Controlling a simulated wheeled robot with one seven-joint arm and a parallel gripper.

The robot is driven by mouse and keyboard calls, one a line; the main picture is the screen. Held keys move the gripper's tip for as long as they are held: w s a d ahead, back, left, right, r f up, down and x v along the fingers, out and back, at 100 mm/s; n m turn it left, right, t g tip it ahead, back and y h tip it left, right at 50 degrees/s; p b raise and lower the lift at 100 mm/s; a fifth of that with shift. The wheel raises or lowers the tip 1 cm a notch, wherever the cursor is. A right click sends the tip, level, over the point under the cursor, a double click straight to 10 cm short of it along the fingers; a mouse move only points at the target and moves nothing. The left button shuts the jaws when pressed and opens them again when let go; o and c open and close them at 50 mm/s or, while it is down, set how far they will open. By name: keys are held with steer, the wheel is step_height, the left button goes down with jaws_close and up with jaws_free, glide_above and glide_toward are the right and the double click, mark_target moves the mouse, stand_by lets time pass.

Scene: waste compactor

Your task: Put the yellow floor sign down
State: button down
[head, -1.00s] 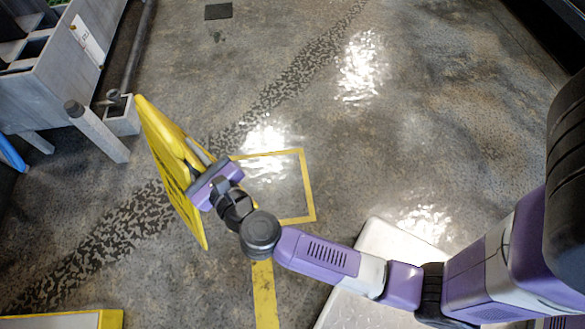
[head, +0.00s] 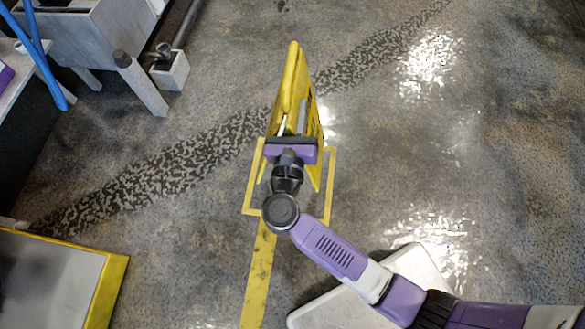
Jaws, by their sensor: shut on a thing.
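The yellow floor sign (head: 292,85) is in the middle of the head view, seen from above and nearly edge-on, its top pointing up the picture. My gripper (head: 291,135) is shut on it at its near part. The sign appears over the yellow square outline (head: 249,190) painted on the floor. Its lower parts reach down on both sides of my gripper. I cannot tell whether it touches the floor.
A yellow line (head: 257,285) runs from the square toward the bottom. A yellow-edged platform (head: 112,290) is at lower left. A grey machine (head: 95,35) with a post (head: 140,85) and a blue bar (head: 45,70) stand at upper left. Open floor lies to the right.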

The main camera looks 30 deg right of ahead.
step_height(320, 180, down, 20)
steer(key=b, duration=0.9)
steer(key=shift+r, duration=0.15)
steer(key=shift+a+f, duration=0.1)
steer(key=shift+f, duration=0.1)
steer(key=c, duration=1.5)
jaws_free()
steer(key=shift+s, duration=0.1)
steer(key=p+v, duration=0.1)
steer(key=v, duration=1.1)
steer(key=shift+r+p, duration=0.1)
steer(key=shift+p, duration=0.3)
